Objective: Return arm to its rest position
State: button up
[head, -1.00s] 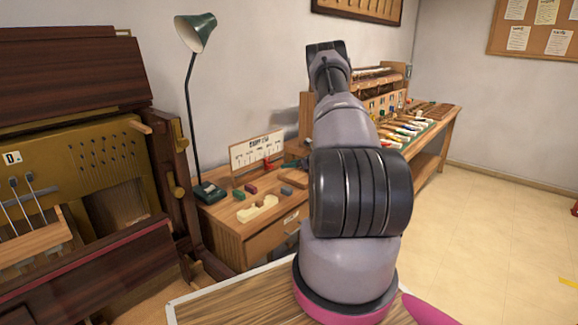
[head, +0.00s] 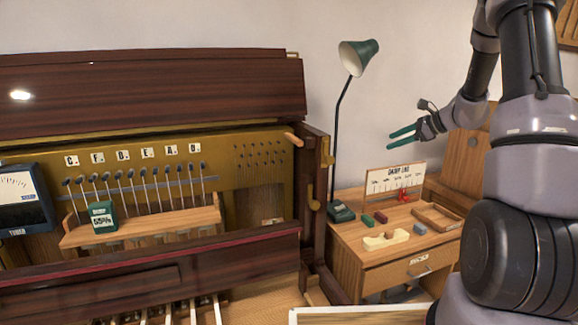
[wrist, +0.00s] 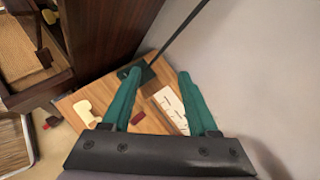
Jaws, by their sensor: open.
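My arm stands at the right of the head view, and its forearm reaches up and then left. My gripper (head: 391,139) has teal fingers and is open and empty. It hangs in the air above the small side table (head: 368,255), to the right of the green lamp. In the wrist view my gripper (wrist: 157,85) shows both fingers spread apart, with the tabletop, the lamp base and the white card below and between them. Nothing is between the fingers.
A green desk lamp (head: 358,58) stands on the table, left of my gripper. A plain wall is behind.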

jog(key=s+a+r+n+g+h, duration=0.1)
jog(key=s+a+r+n, duration=0.45)
jog(key=s, duration=0.35)
jog(key=s+a+r+n+g+h, duration=0.1)
jog(key=s+a+r+n+g, duration=0.1)
jog(key=s+a+r+n, duration=0.45)
jog(key=s+r+n+t+h, duration=0.1)
jog(key=s+r+n+h, duration=0.1)
jog(key=s, duration=0.8)
jog(key=s+d+r+n+t+h, duration=0.1)
jog(key=s+n+h, duration=0.1)
jog(key=s, duration=0.8)
jog(key=shift+d+r+n+h, duration=0.15)
jog(key=shift+r+n+h, duration=0.2)
jog(key=shift+n, duration=0.15)
